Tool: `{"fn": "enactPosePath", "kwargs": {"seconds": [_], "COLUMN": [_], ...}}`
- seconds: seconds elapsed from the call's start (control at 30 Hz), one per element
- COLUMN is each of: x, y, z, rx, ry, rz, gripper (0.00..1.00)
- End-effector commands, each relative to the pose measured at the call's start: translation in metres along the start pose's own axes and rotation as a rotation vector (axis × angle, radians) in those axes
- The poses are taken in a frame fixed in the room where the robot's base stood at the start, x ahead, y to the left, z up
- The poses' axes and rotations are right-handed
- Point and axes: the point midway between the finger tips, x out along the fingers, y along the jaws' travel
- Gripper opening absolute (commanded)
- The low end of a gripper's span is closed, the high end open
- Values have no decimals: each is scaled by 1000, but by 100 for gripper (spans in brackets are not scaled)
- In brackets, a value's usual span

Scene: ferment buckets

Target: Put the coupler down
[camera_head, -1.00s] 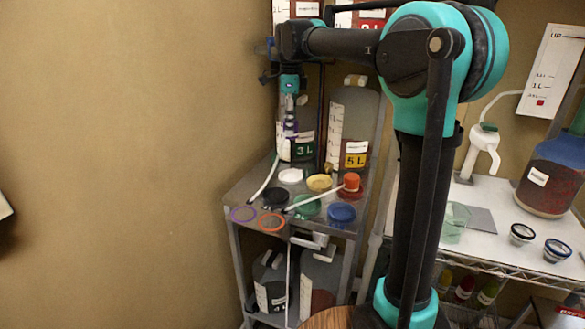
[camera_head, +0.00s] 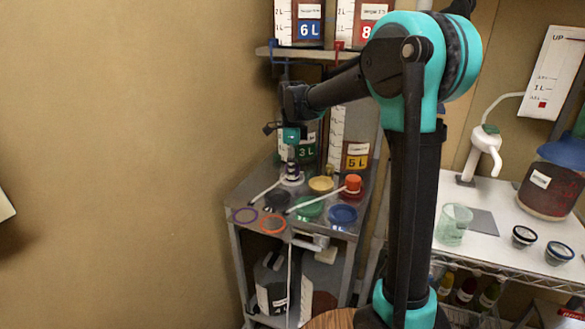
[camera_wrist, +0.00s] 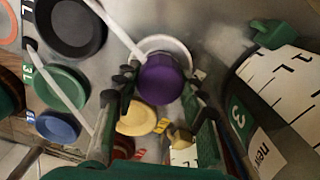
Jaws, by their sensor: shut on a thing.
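The coupler (camera_wrist: 163,82), a purple round piece, is between the fingers of my gripper (camera_wrist: 161,92) in the wrist view. My gripper is shut on it. In the head view, my gripper (camera_head: 291,157) points down over the metal cart, with the purple coupler (camera_head: 292,169) below it. The coupler is right above or on a white disc (camera_wrist: 165,45) on the cart top (camera_head: 240,190). I cannot tell whether it touches. A white tube (camera_wrist: 112,28) runs up close to the coupler; its join is not clear.
Around it on the cart lie a black disc (camera_head: 276,199), a yellow disc (camera_head: 321,184), a green disc (camera_head: 308,208), a blue disc (camera_head: 342,214) and purple and orange rings (camera_head: 272,223). A red cap (camera_head: 352,184) stands at the right. Large bottles (camera_head: 357,154) stand behind.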

Motion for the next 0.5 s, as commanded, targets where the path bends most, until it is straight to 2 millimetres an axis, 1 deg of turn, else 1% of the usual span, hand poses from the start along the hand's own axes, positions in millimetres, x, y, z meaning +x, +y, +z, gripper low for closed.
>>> {"fn": "enactPosePath", "kwargs": {"seconds": [0.3,0.33,0.47,0.5], "x": [2,2,2,2], "y": [0,0,0,0], "z": [0,0,0,0], "rx": [0,0,0,0], "ry": [0,0,0,0], "rz": [0,0,0,0], "gripper": [7,43,59,62]}}
